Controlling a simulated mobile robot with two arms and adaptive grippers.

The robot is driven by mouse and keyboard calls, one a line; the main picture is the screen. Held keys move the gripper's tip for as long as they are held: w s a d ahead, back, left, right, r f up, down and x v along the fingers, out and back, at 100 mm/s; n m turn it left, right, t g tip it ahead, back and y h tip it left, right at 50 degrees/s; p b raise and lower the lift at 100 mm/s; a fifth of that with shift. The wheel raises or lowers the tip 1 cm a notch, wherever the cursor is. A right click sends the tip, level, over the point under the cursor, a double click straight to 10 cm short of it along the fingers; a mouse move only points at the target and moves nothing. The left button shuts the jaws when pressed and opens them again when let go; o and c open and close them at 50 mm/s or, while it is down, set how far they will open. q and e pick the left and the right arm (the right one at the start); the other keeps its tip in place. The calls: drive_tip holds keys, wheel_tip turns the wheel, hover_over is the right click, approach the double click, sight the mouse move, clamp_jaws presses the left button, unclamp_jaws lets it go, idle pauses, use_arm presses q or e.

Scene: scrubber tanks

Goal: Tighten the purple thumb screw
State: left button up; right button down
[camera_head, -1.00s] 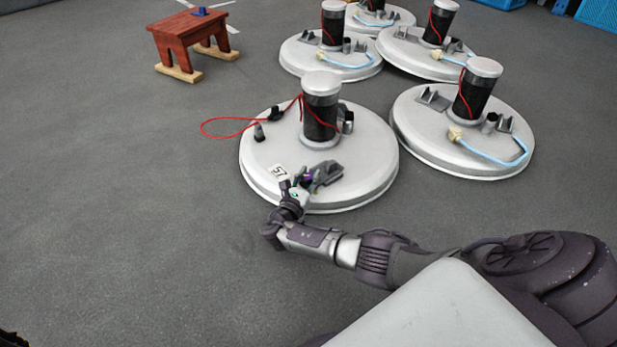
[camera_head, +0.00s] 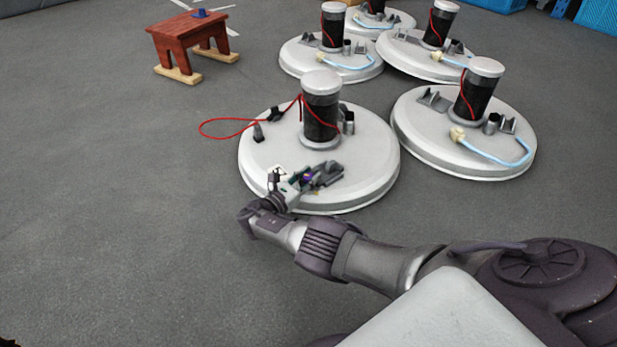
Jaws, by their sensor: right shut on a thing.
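The purple thumb screw (camera_head: 308,178) is a small purple spot at the front of the nearest white round tank (camera_head: 370,175), beside a dark grey bracket (camera_head: 328,172). My right gripper (camera_head: 303,180) reaches over the tank's front rim and is shut on the thumb screw. The fingers cover most of the screw, so its seating cannot be seen. My left gripper is not in view.
The tank carries a black cylinder (camera_head: 321,118) with a white cap and a red cable (camera_head: 222,136) looping left. Another tank (camera_head: 465,165) stands close on the right, with several more behind. A red-brown wooden stool (camera_head: 190,42) is at the back left. The left floor is clear.

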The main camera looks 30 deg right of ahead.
drive_tip(key=shift+r, duration=0.1)
drive_tip(key=c, duration=0.8)
unclamp_jaws()
drive_tip(key=v, duration=1.2)
